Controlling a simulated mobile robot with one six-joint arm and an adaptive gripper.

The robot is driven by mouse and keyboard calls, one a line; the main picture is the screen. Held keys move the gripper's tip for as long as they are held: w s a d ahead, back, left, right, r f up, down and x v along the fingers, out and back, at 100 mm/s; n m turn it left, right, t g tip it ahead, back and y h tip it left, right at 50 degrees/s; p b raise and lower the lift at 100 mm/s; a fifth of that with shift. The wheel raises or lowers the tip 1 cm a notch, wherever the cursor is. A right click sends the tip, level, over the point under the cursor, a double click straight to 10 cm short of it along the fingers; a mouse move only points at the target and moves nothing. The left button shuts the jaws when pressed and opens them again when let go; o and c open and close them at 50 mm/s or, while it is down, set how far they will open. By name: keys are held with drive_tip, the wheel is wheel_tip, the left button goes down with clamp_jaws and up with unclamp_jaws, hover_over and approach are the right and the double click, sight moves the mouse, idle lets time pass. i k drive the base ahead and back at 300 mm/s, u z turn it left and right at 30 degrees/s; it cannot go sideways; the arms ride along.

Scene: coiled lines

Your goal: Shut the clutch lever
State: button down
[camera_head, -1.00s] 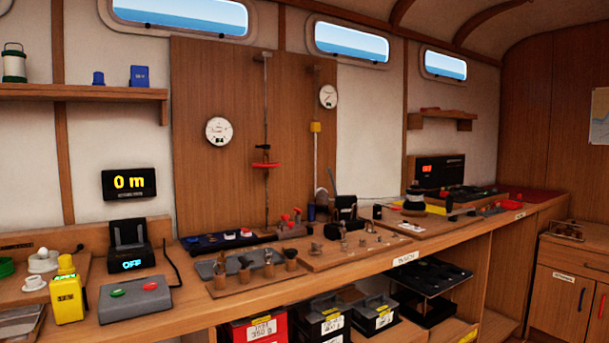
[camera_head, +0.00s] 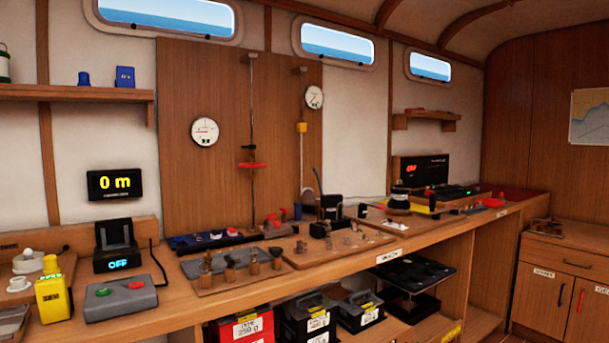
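A thin dark lever (camera_head: 317,182) stands up, leaning slightly, beside a small black device (camera_head: 331,207) at the middle of the bench. It may be the clutch lever, but it is too small to tell. A grey control box (camera_head: 120,298) with a green and a red button lies at the front left. A black unit behind it (camera_head: 120,245) shows "OFF", and a wall display (camera_head: 115,184) reads "0 m". My gripper is not in view.
The long wooden bench (camera_head: 215,308) carries a board of small pegs (camera_head: 232,272) and other small gear. Labelled weight boxes (camera_head: 241,326) stand beneath it. A lower cabinet (camera_head: 562,285) stands at the right. Some floor shows at the lower right.

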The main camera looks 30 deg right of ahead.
sight(315, 170)
drive_tip(key=u, duration=0.05)
drive_tip(key=k, duration=1.05)
drive_tip(key=z, duration=1.15)
drive_tip(key=i, duration=1)
drive_tip(key=u, duration=0.1)
